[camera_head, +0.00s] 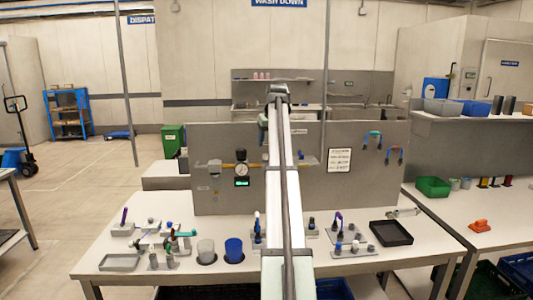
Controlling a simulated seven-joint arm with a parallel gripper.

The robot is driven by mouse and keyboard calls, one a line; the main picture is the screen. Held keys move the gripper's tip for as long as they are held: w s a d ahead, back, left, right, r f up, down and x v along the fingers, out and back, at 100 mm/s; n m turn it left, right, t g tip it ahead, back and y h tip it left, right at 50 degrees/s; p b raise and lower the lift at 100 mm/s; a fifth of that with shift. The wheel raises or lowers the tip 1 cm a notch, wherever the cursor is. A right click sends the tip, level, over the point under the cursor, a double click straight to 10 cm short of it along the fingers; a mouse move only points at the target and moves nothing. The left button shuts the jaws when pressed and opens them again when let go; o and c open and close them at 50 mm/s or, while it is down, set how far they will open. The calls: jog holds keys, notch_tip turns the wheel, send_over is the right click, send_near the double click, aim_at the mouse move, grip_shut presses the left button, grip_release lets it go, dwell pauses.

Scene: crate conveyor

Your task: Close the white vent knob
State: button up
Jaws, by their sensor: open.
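I cannot single out the white vent knob with certainty. Small pale blocks with coloured handles and knobs (152,226) stand on the left of the white table; similar ones (350,230) stand on the right. My arm rises through the middle of the picture and covers part of the panel and table. My gripper cannot be made out; the arm seems to hide it.
A black tray (391,233) lies at the right. Bare tabletop shows at the front right.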

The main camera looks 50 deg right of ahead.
aim_at(267, 155)
jog(key=x, duration=0.6)
jog(key=shift+w+f, duration=0.1)
jog(key=shift+f, duration=0.15)
jog(key=shift+c, duration=0.5)
jog(key=c, duration=1)
jog(key=shift+o, duration=0.2)
jog(key=shift+d+n, duration=0.1)
jog(key=shift+n, duration=0.2)
jog(key=shift+d+n+t+y, duration=0.15)
jog(key=shift+n+y, duration=0.4)
jog(key=shift+n, duration=0.75)
jog(key=shift+n+t+y, duration=0.15)
jog(key=shift+n+y, duration=0.4)
jog(key=shift+n, duration=0.75)
jog(key=o, duration=1.1)
jog(key=shift+c, duration=0.2)
